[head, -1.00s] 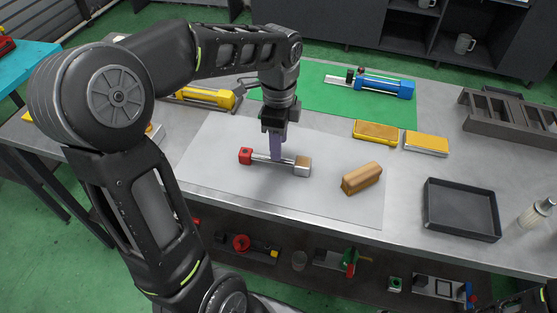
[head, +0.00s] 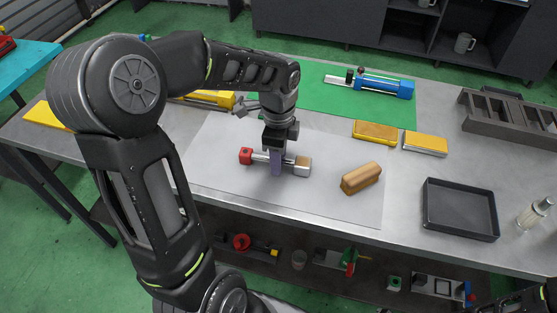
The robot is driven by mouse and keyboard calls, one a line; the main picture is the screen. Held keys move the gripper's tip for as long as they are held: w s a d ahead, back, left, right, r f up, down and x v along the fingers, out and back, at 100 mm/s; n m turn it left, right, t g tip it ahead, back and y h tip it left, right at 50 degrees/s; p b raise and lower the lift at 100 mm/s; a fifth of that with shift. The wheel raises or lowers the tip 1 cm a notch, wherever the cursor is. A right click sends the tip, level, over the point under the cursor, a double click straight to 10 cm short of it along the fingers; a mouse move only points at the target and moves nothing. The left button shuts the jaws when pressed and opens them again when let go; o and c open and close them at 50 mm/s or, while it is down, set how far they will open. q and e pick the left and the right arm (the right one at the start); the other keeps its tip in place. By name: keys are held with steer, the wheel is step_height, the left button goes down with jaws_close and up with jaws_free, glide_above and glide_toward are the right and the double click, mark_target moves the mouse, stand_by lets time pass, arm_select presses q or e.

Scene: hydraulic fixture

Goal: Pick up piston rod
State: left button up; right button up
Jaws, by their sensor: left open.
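The piston rod (head: 291,160) lies on the pale grey mat (head: 225,175). It has a red block (head: 246,156) at its left end and a silver and tan block (head: 303,166) at its right end. My left gripper (head: 276,168) points down at the middle of the rod, its fingers overlapping the shaft in the picture. The left jaws are open, and the fingers hide part of the shaft. Whether they touch the rod cannot be told. At the lower right corner a dark part of my right arm shows, but its jaws cannot be made out.
A wooden brush-like block (head: 362,178) lies right of the rod. The mat's front is clear.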

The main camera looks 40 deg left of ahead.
arm_select(q)
jaws_close()
stand_by(0.5)
stand_by(0.3)
